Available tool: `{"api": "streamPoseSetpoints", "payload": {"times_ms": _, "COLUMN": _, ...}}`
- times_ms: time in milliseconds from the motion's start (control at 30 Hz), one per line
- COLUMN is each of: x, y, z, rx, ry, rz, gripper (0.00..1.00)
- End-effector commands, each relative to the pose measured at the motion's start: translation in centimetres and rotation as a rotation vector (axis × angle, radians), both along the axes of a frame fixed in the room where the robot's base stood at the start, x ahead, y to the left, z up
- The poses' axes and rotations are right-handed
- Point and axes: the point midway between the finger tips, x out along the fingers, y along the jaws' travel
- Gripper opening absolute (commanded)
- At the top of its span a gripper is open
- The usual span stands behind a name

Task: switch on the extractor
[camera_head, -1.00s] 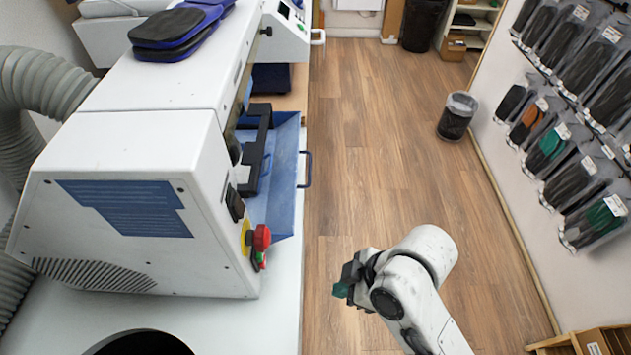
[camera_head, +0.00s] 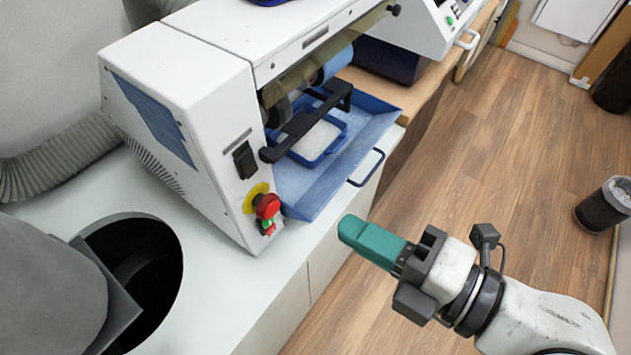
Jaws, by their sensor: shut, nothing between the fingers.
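The white machine (camera_head: 190,90) stands on the counter at left centre in the head view. Its front end carries a black switch (camera_head: 244,160) beside a thin printed line. Below it are a red mushroom button (camera_head: 267,206) on a yellow plate and a small green button (camera_head: 267,227). I cannot tell from the picture which control belongs to the extractor. My gripper (camera_head: 346,230), with teal fingers, is shut and empty. It points left toward the machine's front, right of the buttons and apart from them, in front of the counter edge.
A blue tray (camera_head: 300,190) with a handle juts from the machine. A grey hose (camera_head: 60,155) runs behind at left. A round dark hole (camera_head: 150,265) opens in the counter (camera_head: 225,300), beside a grey rounded object (camera_head: 45,300). A bin (camera_head: 603,205) stands on the open wooden floor.

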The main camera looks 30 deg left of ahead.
Motion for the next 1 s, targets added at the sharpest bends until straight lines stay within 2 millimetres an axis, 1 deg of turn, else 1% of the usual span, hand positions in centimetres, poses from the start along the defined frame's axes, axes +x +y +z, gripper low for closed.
{"api": "streamPoseSetpoints", "payload": {"times_ms": 100, "x": -0.2, "y": 0.2, "z": 0.4, "rx": 0.009, "ry": -0.024, "rz": 0.012, "gripper": 0.0}}
{"api": "streamPoseSetpoints", "payload": {"times_ms": 400, "x": -0.2, "y": 0.3, "z": 0.2, "rx": 0.007, "ry": -0.022, "rz": 0.011, "gripper": 0.0}}
{"api": "streamPoseSetpoints", "payload": {"times_ms": 567, "x": -0.1, "y": 1.1, "z": -0.2, "rx": 0.007, "ry": -0.021, "rz": 0.014, "gripper": 0.0}}
{"api": "streamPoseSetpoints", "payload": {"times_ms": 700, "x": 0.0, "y": 2.8, "z": -0.6, "rx": 0.009, "ry": -0.023, "rz": 0.015, "gripper": 0.0}}
{"api": "streamPoseSetpoints", "payload": {"times_ms": 833, "x": 0.1, "y": 5.4, "z": -1.0, "rx": 0.008, "ry": -0.023, "rz": 0.017, "gripper": 0.0}}
{"api": "streamPoseSetpoints", "payload": {"times_ms": 900, "x": 0.2, "y": 6.7, "z": -0.2, "rx": 0.006, "ry": -0.016, "rz": 0.016, "gripper": 0.0}}
{"api": "streamPoseSetpoints", "payload": {"times_ms": 1000, "x": 0.4, "y": 8.7, "z": -0.4, "rx": 0.006, "ry": -0.017, "rz": 0.016, "gripper": 0.0}}
